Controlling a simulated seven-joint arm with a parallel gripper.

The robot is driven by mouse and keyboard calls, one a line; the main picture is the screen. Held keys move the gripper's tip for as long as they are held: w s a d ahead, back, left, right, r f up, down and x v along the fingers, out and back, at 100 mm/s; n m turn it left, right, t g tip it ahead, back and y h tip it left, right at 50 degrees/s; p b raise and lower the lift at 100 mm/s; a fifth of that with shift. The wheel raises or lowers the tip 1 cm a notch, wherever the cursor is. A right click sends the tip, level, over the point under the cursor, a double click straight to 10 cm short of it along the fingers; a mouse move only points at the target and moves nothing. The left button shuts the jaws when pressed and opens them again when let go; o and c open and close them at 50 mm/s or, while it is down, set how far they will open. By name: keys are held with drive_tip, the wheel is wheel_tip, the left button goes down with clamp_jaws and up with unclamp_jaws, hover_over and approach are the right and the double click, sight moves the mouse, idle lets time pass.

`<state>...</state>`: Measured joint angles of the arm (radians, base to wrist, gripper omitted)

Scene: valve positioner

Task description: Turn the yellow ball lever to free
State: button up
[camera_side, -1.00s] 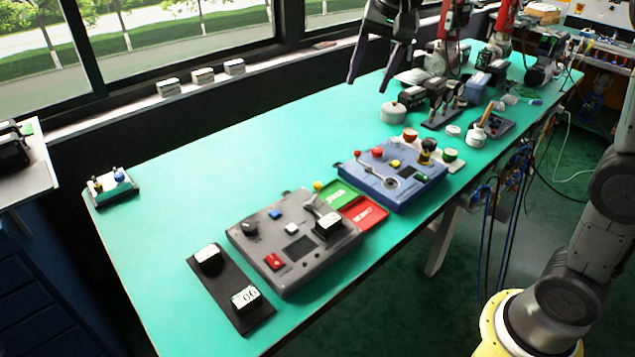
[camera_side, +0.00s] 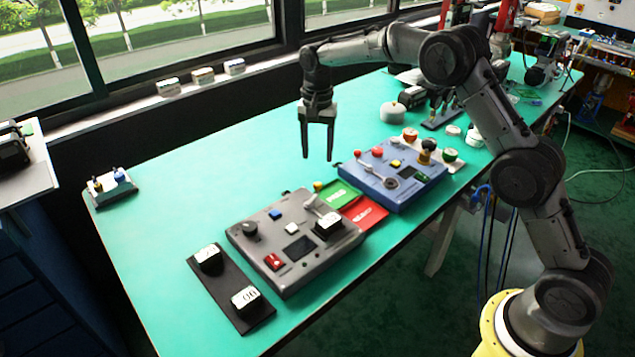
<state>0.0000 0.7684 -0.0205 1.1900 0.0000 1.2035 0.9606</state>
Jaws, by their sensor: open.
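The yellow ball lever (camera_side: 318,187) stands on the far right part of the grey control box (camera_side: 272,262), its ball at the top of a pale stem. My gripper (camera_side: 318,157) points straight down above the table behind the lever, fingers apart and empty. It is clear of the lever and touches nothing. A green plate (camera_side: 340,195) and a red plate (camera_side: 365,214) with white lettering lie just right of the lever. The lettering is too small to read for sure.
A blue control box (camera_side: 392,182) with red-tipped levers stands right of the plates. A black strip with two number blocks (camera_side: 245,297) lies in front left of the grey box. A small switch box (camera_side: 112,186) sits far left. The table's left middle is free.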

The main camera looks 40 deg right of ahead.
sight(318, 184)
wheel_tip(318, 184, down, 10)
drive_tip(key=shift+f, duration=0.1)
idle(0.4)
clamp_jaws()
